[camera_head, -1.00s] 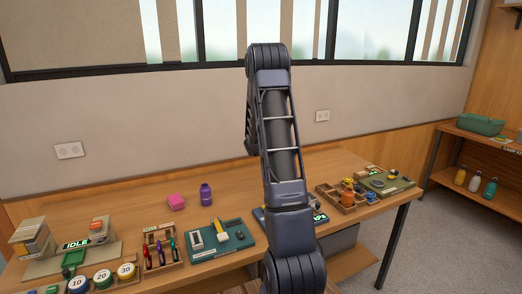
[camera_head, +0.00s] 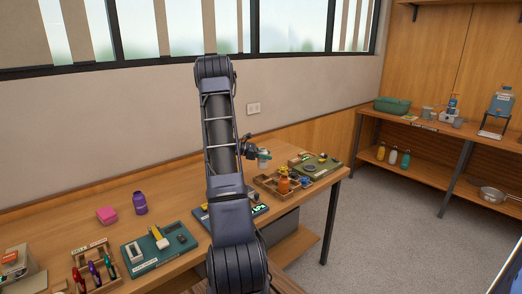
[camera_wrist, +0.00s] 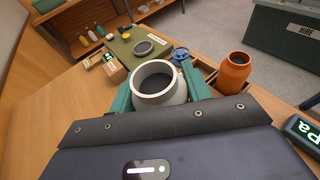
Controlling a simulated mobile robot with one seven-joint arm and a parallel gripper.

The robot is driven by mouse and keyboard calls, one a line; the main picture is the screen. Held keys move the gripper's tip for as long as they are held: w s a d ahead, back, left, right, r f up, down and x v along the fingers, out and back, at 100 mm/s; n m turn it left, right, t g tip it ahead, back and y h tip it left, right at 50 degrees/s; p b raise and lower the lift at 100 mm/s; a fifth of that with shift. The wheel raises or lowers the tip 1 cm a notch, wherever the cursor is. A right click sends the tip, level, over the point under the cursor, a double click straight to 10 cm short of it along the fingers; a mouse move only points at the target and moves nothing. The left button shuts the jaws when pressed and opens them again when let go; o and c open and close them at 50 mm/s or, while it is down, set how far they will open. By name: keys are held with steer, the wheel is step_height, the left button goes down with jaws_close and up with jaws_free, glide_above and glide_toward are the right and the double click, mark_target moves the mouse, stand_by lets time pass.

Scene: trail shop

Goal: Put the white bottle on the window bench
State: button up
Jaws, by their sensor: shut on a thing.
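My gripper (camera_head: 263,153) is shut on a white bottle (camera_head: 264,163), seen small beyond my arm in the head view. In the wrist view the white bottle (camera_wrist: 174,94) shows its round rim and dark top between the teal fingers of my gripper (camera_wrist: 160,92). It is held over the right part of the wooden bench (camera_head: 165,219) below the window. Its base is hidden, so I cannot tell whether it touches anything. Another white bottle (camera_head: 393,157) stands on the lower shelf at the right.
An orange bottle (camera_wrist: 234,73) stands in a wooden tray close to the held bottle. A green board (camera_head: 317,168) lies near the bench's right end. A purple bottle (camera_head: 140,203) and pink block (camera_head: 107,215) stand at left. Bare wood lies around them. The shelf unit (camera_head: 440,181) is beyond open floor.

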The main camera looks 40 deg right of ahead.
steer(key=shift+f, duration=4.3)
steer(key=shift+f, duration=0.3)
steer(key=o, duration=1.2)
steer(key=shift+o, duration=0.2)
